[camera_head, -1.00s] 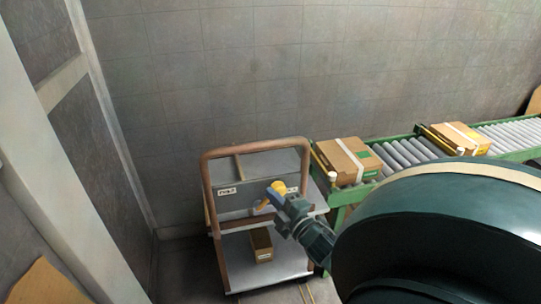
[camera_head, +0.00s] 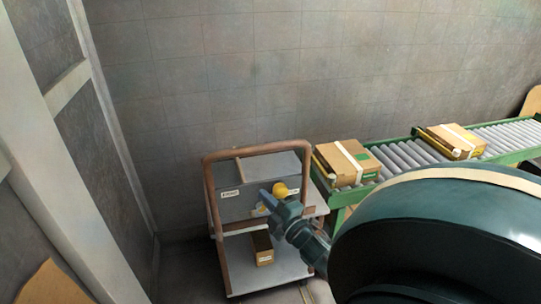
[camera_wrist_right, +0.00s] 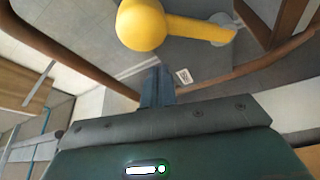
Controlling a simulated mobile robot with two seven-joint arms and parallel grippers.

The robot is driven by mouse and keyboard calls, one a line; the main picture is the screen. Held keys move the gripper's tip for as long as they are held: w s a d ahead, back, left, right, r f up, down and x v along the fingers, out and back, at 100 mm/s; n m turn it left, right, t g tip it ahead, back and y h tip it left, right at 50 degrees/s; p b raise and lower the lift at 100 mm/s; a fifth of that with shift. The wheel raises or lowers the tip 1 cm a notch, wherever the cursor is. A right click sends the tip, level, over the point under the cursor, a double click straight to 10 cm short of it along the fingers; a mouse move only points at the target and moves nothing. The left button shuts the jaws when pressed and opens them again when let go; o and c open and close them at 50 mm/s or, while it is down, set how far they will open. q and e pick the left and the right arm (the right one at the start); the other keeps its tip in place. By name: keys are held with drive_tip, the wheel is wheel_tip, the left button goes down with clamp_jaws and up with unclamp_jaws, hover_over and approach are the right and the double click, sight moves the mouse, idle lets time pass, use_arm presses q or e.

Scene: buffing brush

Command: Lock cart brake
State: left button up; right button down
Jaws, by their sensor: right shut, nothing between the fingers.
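The cart (camera_head: 213,194) has a brown tubular frame and grey shelves, and stands against the wall. Its yellow lever with a round knob (camera_head: 280,190) shows beside my right gripper (camera_head: 265,198). That gripper is shut and empty, in front of the cart's upper part. In the right wrist view the yellow knob and arm (camera_wrist_right: 142,26) lie just beyond the tips of the shut fingers (camera_wrist_right: 157,72). I cannot tell whether they touch. The lever's base is partly hidden in the head view. My left gripper is out of view.
A green roller conveyor (camera_head: 405,156) runs right of the cart, carrying a taped carton (camera_head: 345,160) and another carton (camera_head: 452,140). A small box (camera_head: 262,248) sits on the cart's lower shelf. A light post (camera_head: 65,150) stands at left. My arm covers the lower right.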

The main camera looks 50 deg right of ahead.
drive_tip(key=a+r+v, duration=0.1)
drive_tip(key=v, duration=0.8)
drive_tip(key=shift+s+f, duration=0.25)
drive_tip(key=shift+f, duration=0.05)
drive_tip(key=shift+s+a, duration=0.1)
